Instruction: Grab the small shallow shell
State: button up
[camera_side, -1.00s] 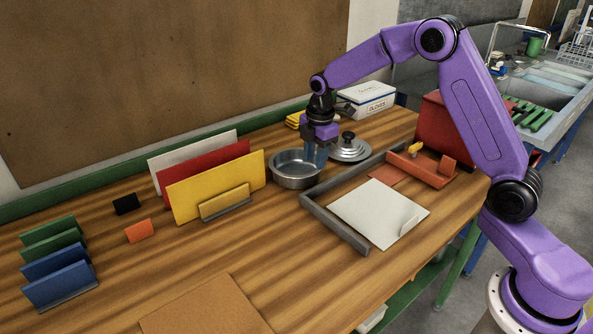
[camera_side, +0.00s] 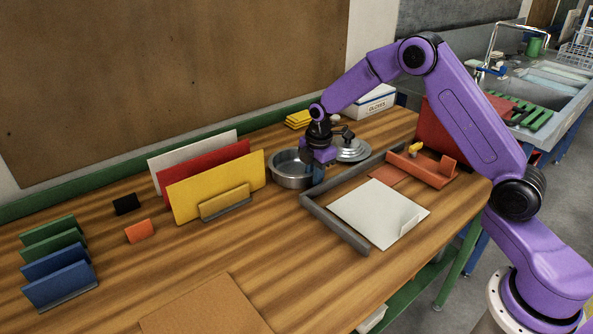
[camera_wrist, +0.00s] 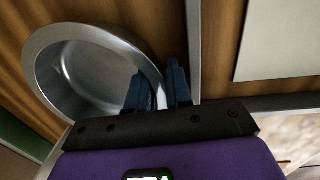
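The small shallow shell appears as a round, open metal pan (camera_side: 288,180) on the wooden table, left of the grey frame. In the wrist view the pan (camera_wrist: 88,72) fills the upper left. My gripper (camera_side: 312,171) is down at the pan's right side; its fingers are mostly hidden in the side view. In the wrist view my gripper (camera_wrist: 158,78) has its two blue fingers apart, one inside the pan and one outside, with the rim between them. A gap shows between the fingers, and nothing is clamped.
A knobbed metal lid (camera_side: 352,150) lies just behind and right of my gripper. A raised grey frame (camera_side: 338,226) runs close to the pan, with a white sheet (camera_side: 380,212) inside it. Upright coloured panels (camera_side: 216,186) stand to the left.

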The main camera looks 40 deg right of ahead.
grip_shut()
jog(key=shift+r, duration=0.1)
jog(key=shift+w+r, duration=0.1)
jog(key=shift+r, duration=0.4)
notch_tip(320, 180, up, 2)
jog(key=shift+r, duration=0.15)
jog(key=s+r, duration=0.9)
jog(key=s, duration=0.5)
jog(key=shift+d+r, duration=0.15)
jog(key=shift+r, duration=0.15)
